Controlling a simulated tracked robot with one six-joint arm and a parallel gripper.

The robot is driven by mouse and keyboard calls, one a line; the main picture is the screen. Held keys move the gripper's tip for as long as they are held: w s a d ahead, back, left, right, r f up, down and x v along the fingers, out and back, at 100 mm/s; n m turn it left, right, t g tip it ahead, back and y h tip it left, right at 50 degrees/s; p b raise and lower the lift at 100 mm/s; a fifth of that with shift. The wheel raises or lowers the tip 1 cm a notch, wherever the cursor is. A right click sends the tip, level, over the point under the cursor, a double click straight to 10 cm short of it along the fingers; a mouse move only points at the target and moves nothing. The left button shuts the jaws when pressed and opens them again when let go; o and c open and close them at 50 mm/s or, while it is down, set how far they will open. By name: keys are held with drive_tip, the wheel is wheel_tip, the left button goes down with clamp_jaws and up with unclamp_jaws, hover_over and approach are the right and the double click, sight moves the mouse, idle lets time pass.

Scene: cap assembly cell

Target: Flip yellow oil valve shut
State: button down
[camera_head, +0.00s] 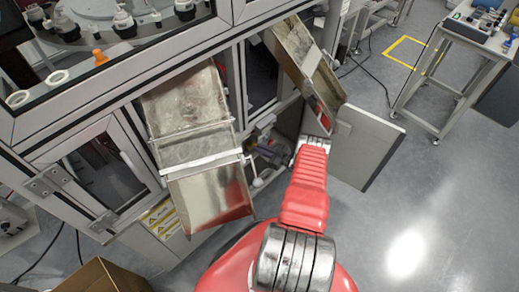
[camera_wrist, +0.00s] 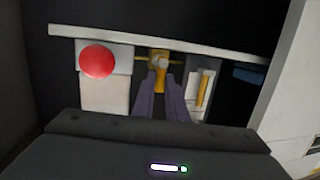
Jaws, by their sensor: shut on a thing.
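In the wrist view my gripper (camera_wrist: 160,98) points into a dark cabinet opening, its two dark fingers close together. Between the fingertips is a yellow valve handle (camera_wrist: 159,82), and the gripper is shut on it. The handle joins a thin yellow cross piece and a pale round hub at its top. In the head view my red arm reaches into the open lower cabinet, and the fingers and the valve are hidden there.
A red round button (camera_wrist: 97,61) on a pale box is left of the valve. A second yellow lever (camera_wrist: 203,88) on a pale plate is to the right. The open cabinet door (camera_head: 364,148) and metal chutes (camera_head: 208,197) flank my arm.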

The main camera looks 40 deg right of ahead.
drive_tip(key=shift+s+f, duration=0.1)
drive_tip(key=shift+f, duration=0.1)
drive_tip(key=c, duration=2.2)
unclamp_jaws()
drive_tip(key=shift+o, duration=0.8)
drive_tip(key=shift+r, duration=0.1)
drive_tip(key=v, duration=1.3)
drive_tip(key=shift+s, duration=0.35)
drive_tip(key=shift+s+d, duration=0.1)
